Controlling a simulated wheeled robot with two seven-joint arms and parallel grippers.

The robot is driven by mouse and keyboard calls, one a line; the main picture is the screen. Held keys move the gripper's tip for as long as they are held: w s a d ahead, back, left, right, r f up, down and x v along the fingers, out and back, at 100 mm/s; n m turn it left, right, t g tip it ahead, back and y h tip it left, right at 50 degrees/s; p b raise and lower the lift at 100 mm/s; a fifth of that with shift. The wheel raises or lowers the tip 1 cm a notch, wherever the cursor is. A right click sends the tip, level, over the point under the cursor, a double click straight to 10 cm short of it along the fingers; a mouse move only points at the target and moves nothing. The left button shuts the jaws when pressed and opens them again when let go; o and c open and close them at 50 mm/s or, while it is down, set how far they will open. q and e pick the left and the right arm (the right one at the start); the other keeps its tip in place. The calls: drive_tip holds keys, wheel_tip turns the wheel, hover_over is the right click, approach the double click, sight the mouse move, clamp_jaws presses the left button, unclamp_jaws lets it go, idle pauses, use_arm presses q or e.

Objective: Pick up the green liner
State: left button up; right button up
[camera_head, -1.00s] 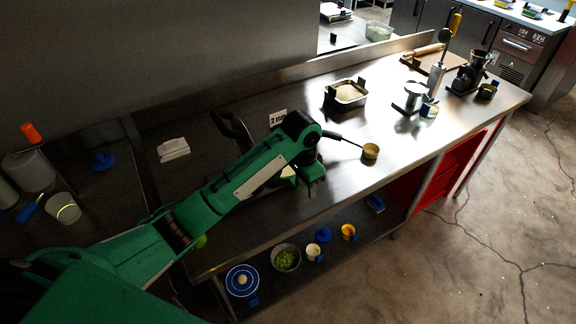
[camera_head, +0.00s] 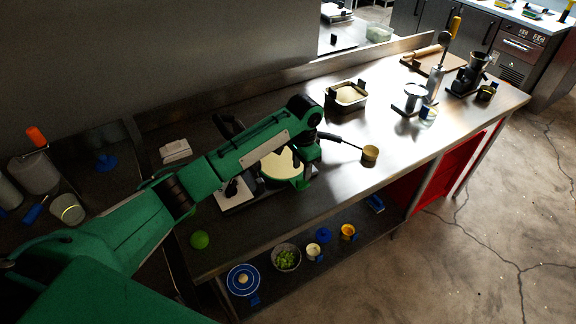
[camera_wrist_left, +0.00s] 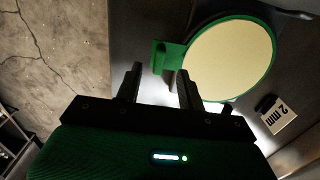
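The green liner (camera_wrist_left: 272,62) shows in the left wrist view as a green rim around a round cream face, with a square green tab (camera_wrist_left: 160,56) sticking out at its left. My right gripper is not in view.
A measuring cup with a long handle (camera_head: 370,154) lies to the right. A square tin (camera_head: 348,97) stands farther back. The middle right tabletop is clear.

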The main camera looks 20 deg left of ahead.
use_arm(q)
drive_tip(key=shift+d+f+p, duration=0.1)
drive_tip(key=shift+f+p, duration=0.25)
drive_tip(key=shift+f, duration=0.15)
wheel_tip(320, 180, down, 4)
drive_tip(key=shift+w+r+p, duration=0.15)
drive_tip(key=shift+r+p, duration=0.05)
drive_tip(key=shift+p, duration=0.65)
drive_tip(key=shift+f, duration=0.5)
drive_tip(key=shift+c, duration=0.2)
clamp_jaws()
